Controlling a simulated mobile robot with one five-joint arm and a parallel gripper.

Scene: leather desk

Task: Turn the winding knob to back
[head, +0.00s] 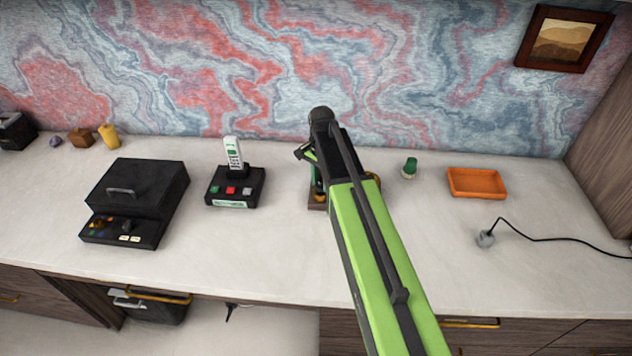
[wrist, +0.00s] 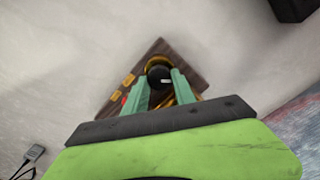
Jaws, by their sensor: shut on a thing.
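The winding knob (wrist: 157,70) is dark and round with a small pale mark, seen from above in the wrist view. It sits on a device with a brown wooden base (wrist: 188,59), gold-coloured parts and a small red spot. My gripper (wrist: 160,80) has its two teal fingers on either side of the knob, shut on it. In the head view my arm hides most of the device; a bit of its wooden base (head: 317,204) and a gold edge show beside the arm. The fingers cover part of the knob's sides, and I cannot tell which label its mark faces.
A green cactus-like item (head: 409,168), an orange tray (head: 477,183) and a plug with a black cable (head: 486,239) lie right. The front desk has free room.

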